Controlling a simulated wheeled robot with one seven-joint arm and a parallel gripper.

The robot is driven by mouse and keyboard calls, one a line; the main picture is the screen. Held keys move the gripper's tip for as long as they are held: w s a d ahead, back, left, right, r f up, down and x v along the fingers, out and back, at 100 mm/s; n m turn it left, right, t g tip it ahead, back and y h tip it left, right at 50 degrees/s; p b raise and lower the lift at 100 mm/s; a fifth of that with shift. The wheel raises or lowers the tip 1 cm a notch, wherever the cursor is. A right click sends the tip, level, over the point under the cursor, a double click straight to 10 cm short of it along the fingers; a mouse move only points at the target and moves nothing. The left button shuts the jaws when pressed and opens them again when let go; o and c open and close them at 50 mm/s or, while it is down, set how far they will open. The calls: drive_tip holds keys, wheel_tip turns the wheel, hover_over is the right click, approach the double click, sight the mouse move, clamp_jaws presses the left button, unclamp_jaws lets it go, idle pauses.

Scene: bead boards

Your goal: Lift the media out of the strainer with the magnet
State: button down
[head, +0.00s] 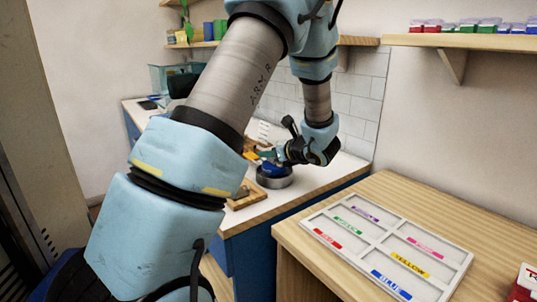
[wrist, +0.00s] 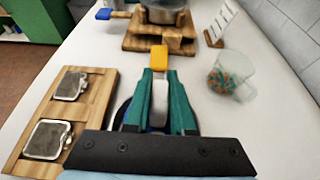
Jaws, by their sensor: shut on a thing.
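My gripper (wrist: 159,80) has its green fingers closed on a pale bar with a yellow-orange end, apparently the magnet (wrist: 159,57). In the head view my gripper (head: 268,156) is low over the white counter, directly above a round grey vessel (head: 275,182), possibly the strainer. Something blue (head: 272,169) shows at the vessel's mouth, under the gripper. In the wrist view the gripper body hides most of this vessel; only dark and blue edges show beside the fingers. I cannot see any media in it, nor whether the magnet touches anything.
A clear cup with coloured beads (wrist: 230,78) stands right of the fingers. Ahead, a metal pot (wrist: 165,12) sits on a wooden stand (wrist: 136,42) near a white rack (wrist: 222,22). A wooden board (wrist: 92,92) with two metal-framed pieces lies left. A labelled tray (head: 388,238) lies on the nearer table.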

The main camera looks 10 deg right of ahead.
drive_tip(key=shift+r, duration=0.1)
drive_tip(key=shift+r+p, duration=2.9)
drive_tip(key=shift+r, duration=1.6)
